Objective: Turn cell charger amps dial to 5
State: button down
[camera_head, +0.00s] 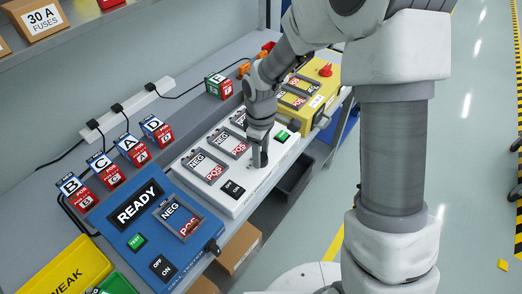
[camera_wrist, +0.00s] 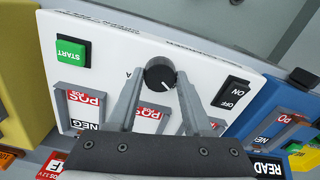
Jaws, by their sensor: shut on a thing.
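The white cell charger (camera_head: 236,196) stands on the bench in the head view, and its panel (camera_wrist: 120,40) fills the middle of the wrist view. Its black round amps dial (camera_wrist: 158,72) has a short white mark pointing to the lower right in the wrist view. My gripper (camera_wrist: 160,82) is shut on the dial, one finger on each side. In the head view my gripper (camera_head: 260,160) reaches down to the panel and hides the dial. A letter "A" shows beside it; the scale numbers cannot be read.
The charger has a green START button (camera_wrist: 71,52), an OFF/ON switch (camera_wrist: 231,92) and slots marked NEG and POS. A blue tester (camera_head: 150,228) reading READY stands on one side, a yellow unit (camera_head: 318,88) on the other. Lettered cells stand behind.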

jog(key=shift+n, duration=0.4)
jog(key=shift+c, duration=1.6)
grip_release()
notch_tip(320, 180, up, 18)
jog(key=p, duration=0.2)
jog(key=shift+f+p, duration=0.25)
jog(key=shift+p, duration=0.1)
